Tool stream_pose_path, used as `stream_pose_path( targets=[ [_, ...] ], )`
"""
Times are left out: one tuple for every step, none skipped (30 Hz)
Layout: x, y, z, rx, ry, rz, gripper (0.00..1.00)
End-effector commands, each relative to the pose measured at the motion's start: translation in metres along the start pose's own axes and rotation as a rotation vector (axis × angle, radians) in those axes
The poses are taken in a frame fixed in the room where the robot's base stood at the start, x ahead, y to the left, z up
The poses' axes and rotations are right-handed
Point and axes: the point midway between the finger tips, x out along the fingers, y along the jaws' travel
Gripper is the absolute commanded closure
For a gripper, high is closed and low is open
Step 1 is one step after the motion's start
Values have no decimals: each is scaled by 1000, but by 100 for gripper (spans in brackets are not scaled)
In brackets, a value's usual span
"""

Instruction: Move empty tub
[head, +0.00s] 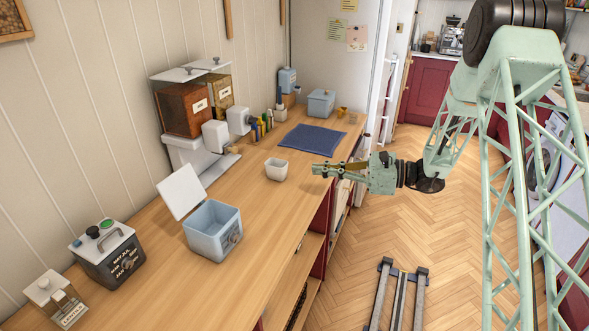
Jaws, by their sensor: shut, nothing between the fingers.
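A small white tub (277,174) stands upright on the wooden counter, with its open top showing and nothing visible inside. My gripper (315,170) is to the right of the tub, over the counter's right edge, pointing left towards it. It is shut and empty, with a gap between its fingertips and the tub. A larger pale blue container (209,244) stands nearer on the counter, its white lid (181,191) raised at the left.
A dispenser with amber bins (184,108) stands against the wall. A dark blue mat (313,140) lies beyond the tub, with a lidded blue-grey box (321,103) behind it. A dark control box (108,256) stands at near left. The counter around the tub is mostly clear.

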Motion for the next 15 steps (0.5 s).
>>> stream_pose_path(
  targets=[
    [-1, -6, -10, 16, -9, -16, 100],
    [-2, -9, -14, 25, -15, -26, 100],
    [-2, -14, -20, 35, -23, -39, 100],
    [-3, -17, -25, 44, -29, -49, 100],
    [-4, -21, -30, 52, -35, -59, 100],
    [-4, -25, -36, 62, -42, -72, 100],
    [-5, -29, -41, 70, -47, -83, 100],
    [-6, -32, -46, 78, -52, -92, 100],
    [-7, -35, -52, 88, -59, -104, 100],
    [-7, -38, -56, 95, -65, -113, 100],
    [-8, -41, -61, 102, -69, -121, 100],
    [-9, -44, -65, 110, -75, -130, 100],
    [-10, -46, -68, 115, -79, -138, 100],
    [-10, -48, -72, 120, -82, -145, 100],
    [-11, -50, -76, 125, -86, -152, 100]
  ],
)
